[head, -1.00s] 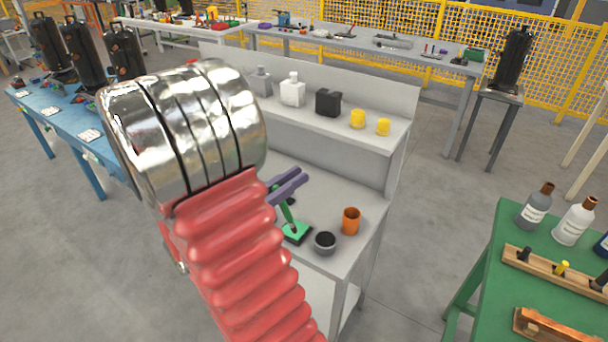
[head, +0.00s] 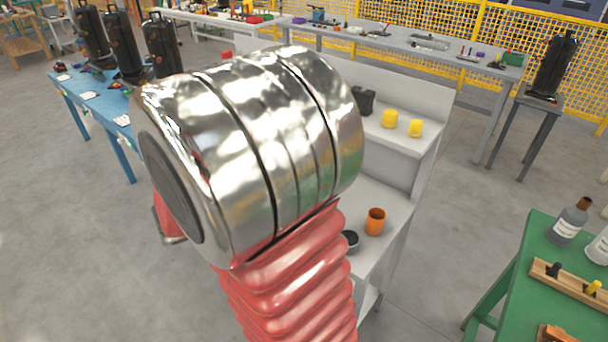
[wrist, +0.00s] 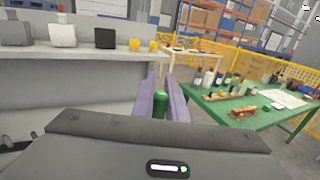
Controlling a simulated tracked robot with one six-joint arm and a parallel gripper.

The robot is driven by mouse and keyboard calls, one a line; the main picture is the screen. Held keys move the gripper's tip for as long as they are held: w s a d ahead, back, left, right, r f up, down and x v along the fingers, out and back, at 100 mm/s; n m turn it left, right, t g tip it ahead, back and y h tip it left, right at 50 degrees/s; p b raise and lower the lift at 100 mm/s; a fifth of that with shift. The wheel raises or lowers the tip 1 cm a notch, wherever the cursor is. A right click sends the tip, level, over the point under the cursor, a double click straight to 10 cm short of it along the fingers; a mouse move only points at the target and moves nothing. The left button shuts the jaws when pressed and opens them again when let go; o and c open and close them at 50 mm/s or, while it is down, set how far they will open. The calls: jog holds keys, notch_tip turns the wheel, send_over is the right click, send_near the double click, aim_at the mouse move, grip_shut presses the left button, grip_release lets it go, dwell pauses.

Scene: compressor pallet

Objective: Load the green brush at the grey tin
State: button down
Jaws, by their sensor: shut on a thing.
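The grey tin (head: 351,241) stands on the grey bench's lower top, its left side hidden behind my arm in the head view. It does not show in the wrist view. My gripper (wrist: 162,99), with two purple fingers, is shut around the green brush (wrist: 160,105); only its green handle end shows between them. In the head view my gripper and the brush are hidden behind my arm, so their distance from the tin cannot be told.
An orange cup (head: 375,221) stands right behind the tin. Yellow cups (head: 389,119) and a black container (head: 364,101) stand on the raised shelf. A green table (head: 500,300) with bottles is at the right, with open floor between.

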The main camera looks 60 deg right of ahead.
jog(key=w+a+f+n+t, duration=0.3)
jog(key=w+f+t, duration=0.15)
jog(key=w, duration=0.25)
jog(key=w+a+f+n+t+h, duration=0.1)
jog(key=w+a+f+n+t, duration=0.3)
jog(key=w, duration=0.3)
jog(key=w+a+f+n+t, duration=0.2)
jog(key=w+a+t, duration=0.1)
jog(key=w+t, duration=0.35)
jog(key=w+a+f+n+t+y, duration=0.4)
jog(key=a+f, duration=0.4)
jog(key=a, duration=0.2)
jog(key=w+a+f+n+t+y, duration=0.4)
jog(key=w+a+f+n+t, duration=0.1)
jog(key=a+f, duration=0.4)
jog(key=shift+a, duration=0.65)
jog(key=shift+w+d, duration=0.1)
